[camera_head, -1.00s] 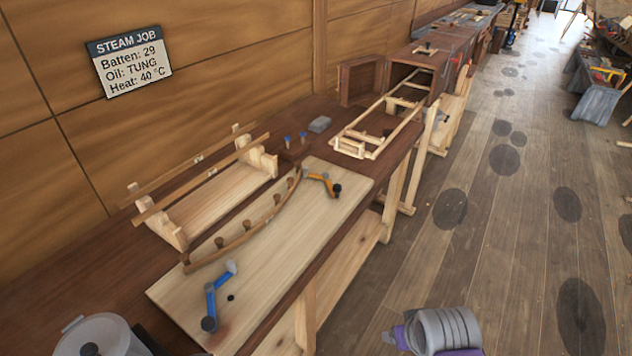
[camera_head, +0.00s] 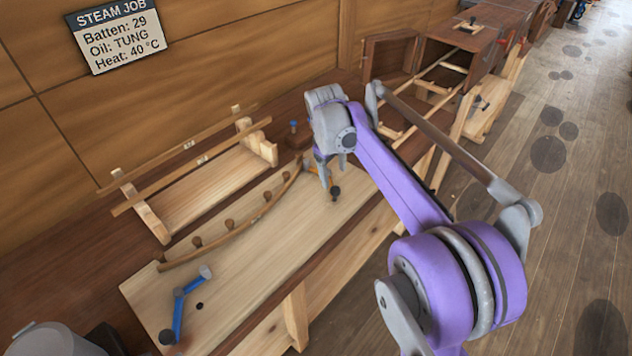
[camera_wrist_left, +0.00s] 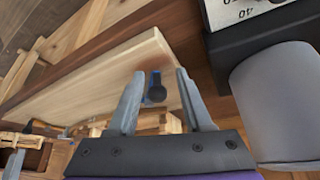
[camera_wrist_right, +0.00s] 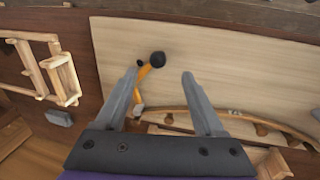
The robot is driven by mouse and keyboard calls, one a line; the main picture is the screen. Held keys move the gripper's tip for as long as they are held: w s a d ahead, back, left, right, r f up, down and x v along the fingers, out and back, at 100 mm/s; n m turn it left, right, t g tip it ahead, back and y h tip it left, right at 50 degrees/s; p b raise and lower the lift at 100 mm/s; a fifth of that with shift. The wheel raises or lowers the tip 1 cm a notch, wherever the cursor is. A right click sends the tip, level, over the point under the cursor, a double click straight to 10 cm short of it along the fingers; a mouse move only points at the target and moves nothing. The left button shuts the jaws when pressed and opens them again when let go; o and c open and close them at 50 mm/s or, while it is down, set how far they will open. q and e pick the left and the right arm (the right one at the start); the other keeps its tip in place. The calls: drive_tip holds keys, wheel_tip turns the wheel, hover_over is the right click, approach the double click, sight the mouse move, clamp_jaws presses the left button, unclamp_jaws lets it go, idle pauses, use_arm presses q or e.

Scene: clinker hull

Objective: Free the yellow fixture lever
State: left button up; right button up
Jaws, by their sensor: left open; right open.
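The yellow fixture lever (camera_wrist_right: 145,73) lies on the pale board (camera_wrist_right: 205,60) in the right wrist view, with a black round end (camera_wrist_right: 157,58). Its other end lies near the end of the curved batten (camera_wrist_right: 215,114). My right gripper (camera_wrist_right: 160,74) is open above it; the lever lies between the fingers in the picture, nearer the left finger. I cannot tell if they touch. In the head view my right gripper (camera_head: 321,176) hides most of the lever. My left gripper (camera_wrist_left: 160,73) is open, with the blue lever (camera_wrist_left: 155,88) seen between its fingers.
The blue lever (camera_head: 179,303) sits at the board's near end. A wooden rack (camera_head: 205,190) with long strips stands behind the batten, by the wall. A ladder-like frame (camera_head: 428,95) and open box (camera_head: 392,58) lie beyond. A grey can (camera_wrist_left: 275,105) stands close to my left gripper.

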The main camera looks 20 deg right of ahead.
sight(334, 189)
drive_tip(key=f, duration=0.3)
drive_tip(key=w+d+f, duration=0.1)
drive_tip(key=f, duration=0.6)
drive_tip(key=shift+w+d+f, duration=0.25)
drive_tip(key=shift+w+d, duration=0.1)
drive_tip(key=shift+w, duration=0.05)
clamp_jaws()
idle(1.0)
